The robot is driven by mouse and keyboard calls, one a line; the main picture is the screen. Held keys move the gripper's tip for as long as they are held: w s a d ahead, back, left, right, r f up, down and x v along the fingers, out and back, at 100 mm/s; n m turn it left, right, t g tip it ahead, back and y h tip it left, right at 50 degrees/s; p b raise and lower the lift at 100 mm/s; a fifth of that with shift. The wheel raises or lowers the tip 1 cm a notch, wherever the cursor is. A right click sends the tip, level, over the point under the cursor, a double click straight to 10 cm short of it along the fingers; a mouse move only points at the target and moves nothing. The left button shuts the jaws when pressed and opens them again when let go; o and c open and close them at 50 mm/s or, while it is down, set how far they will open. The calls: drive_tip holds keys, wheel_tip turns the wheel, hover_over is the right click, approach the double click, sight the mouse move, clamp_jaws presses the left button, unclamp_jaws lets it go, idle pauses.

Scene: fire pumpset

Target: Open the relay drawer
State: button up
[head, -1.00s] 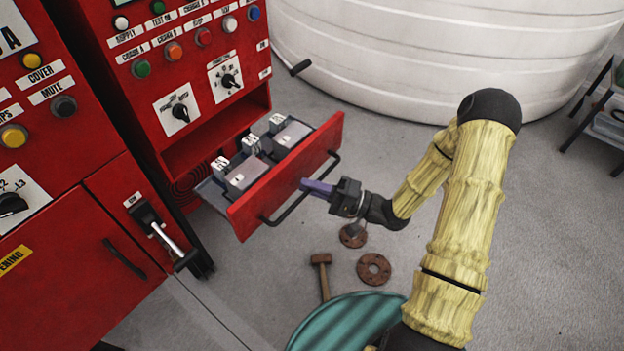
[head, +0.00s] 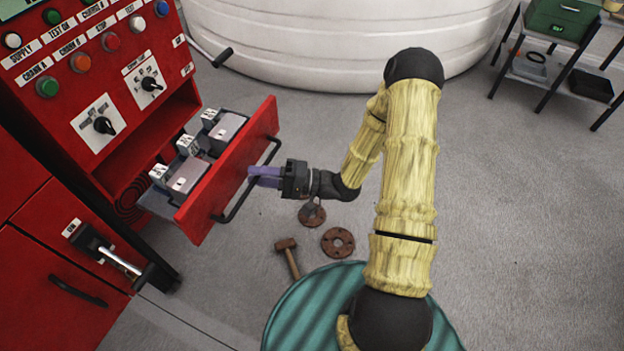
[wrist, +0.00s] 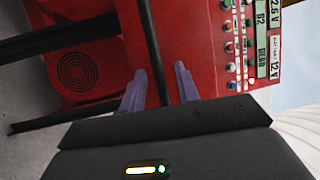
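The relay drawer (head: 232,164) is a red-fronted drawer pulled well out of the red cabinet, with relay modules (head: 188,175) visible inside. Its black bar handle (head: 228,208) runs along the front. My gripper (head: 263,175) is at the handle's middle in the head view, its purple fingertips reaching the bar. In the wrist view my gripper (wrist: 160,85) has its two fingers apart. A dark bar, likely the handle (wrist: 152,45), passes between them with space on both sides. Contact with the bar cannot be told.
The red cabinet (head: 150,140) has knobs and buttons above the drawer; a lever switch (head: 115,260) sticks out at lower left. A hammer (head: 288,258), rusty flanges (head: 338,241) and a teal drum (head: 300,305) lie below. A white tank (head: 340,40) stands behind.

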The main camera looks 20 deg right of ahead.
drive_tip(key=v, duration=1.6)
drive_tip(key=shift+s+d+f+b, duration=0.15)
drive_tip(key=shift+d+b, duration=0.15)
drive_tip(key=shift+d, duration=0.05)
drive_tip(key=w+d+r+n+t+h, duration=0.1)
drive_tip(key=w+n+t+h, duration=0.15)
drive_tip(key=w+h, duration=1.05)
drive_tip(key=s+a+r+g+h, duration=0.2)
drive_tip(key=s+r+g+h, duration=0.15)
drive_tip(key=s, duration=0.55)
drive_tip(key=s+a+r+g+h, duration=0.25)
drive_tip(key=s+r, duration=0.25)
drive_tip(key=s, duration=0.4)
drive_tip(key=w+p+v, duration=0.3)
drive_tip(key=p+v, duration=1.2)
drive_tip(key=p, duration=0.1)
drive_tip(key=shift+w+r, duration=0.3)
drive_tip(key=shift+r, duration=0.1)
